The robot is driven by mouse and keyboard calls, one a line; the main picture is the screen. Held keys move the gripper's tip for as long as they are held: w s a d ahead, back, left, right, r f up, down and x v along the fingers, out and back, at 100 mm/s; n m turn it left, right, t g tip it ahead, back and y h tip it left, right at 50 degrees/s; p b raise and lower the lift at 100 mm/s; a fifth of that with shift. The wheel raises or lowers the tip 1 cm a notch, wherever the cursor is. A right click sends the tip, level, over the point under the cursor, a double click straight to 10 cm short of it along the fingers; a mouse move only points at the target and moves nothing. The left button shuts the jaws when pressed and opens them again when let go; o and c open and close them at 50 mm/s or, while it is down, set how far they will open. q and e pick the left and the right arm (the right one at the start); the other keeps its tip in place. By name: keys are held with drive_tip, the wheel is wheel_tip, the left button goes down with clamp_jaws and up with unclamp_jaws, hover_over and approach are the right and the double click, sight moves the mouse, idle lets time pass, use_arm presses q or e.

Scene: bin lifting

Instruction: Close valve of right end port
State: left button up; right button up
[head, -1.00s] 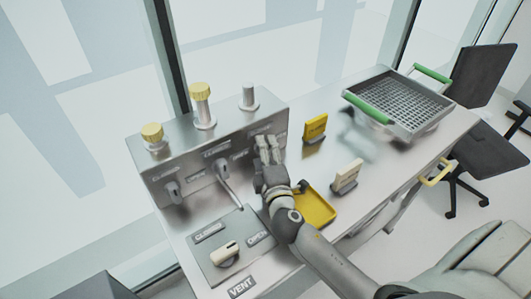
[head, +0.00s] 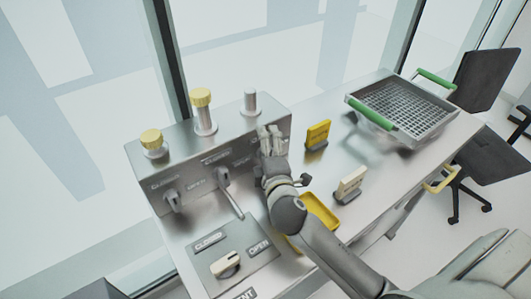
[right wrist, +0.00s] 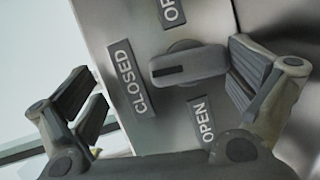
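The steel port box (head: 190,160) stands at the back left of the bench. The right end port (head: 251,103) is a bare grey post without a yellow cap. My right gripper (head: 272,142) is at the right end of the box's front, hiding that port's valve there. In the right wrist view the dark grey valve handle (right wrist: 190,66) lies between the open fingers of my right gripper (right wrist: 165,90). Its right end is close to the right finger; contact is unclear. A CLOSED label (right wrist: 127,78) is to its left, an OPEN label (right wrist: 201,122) below. My left gripper is not in view.
Two yellow-capped ports (head: 203,110) and two more valve handles (head: 222,178) are on the box's left part. A vent lever (head: 226,264), a yellow tray (head: 318,210), two upright blocks (head: 318,135) and a green-handled basket (head: 400,107) share the bench.

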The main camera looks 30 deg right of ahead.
drive_tip(key=shift+t, duration=0.7)
wheel_tip(320, 180, up, 8)
drive_tip(key=shift+s+f, duration=0.15)
drive_tip(key=shift+f, duration=0.1)
drive_tip(key=shift+r, duration=0.2)
drive_tip(key=shift+g, duration=0.8)
drive_tip(key=f, duration=0.6)
drive_tip(key=shift+w+d+f, duration=0.15)
drive_tip(key=shift+w+f, duration=0.1)
drive_tip(key=shift+f, duration=0.1)
drive_tip(key=shift+s+a+r, duration=0.1)
drive_tip(key=shift+s+a, duration=0.1)
drive_tip(key=shift+s, duration=0.15)
drive_tip(key=shift+c, duration=0.5)
drive_tip(key=shift+s+f+v, duration=0.1)
drive_tip(key=shift+f+v, duration=0.3)
drive_tip(key=shift+v, duration=1.7)
drive_tip(key=shift+s+f+v, duration=0.1)
drive_tip(key=shift+f+v, duration=0.25)
drive_tip(key=shift+v, duration=1.8)
drive_tip(key=shift+f+v, duration=0.4)
drive_tip(key=shift+v, duration=1.7)
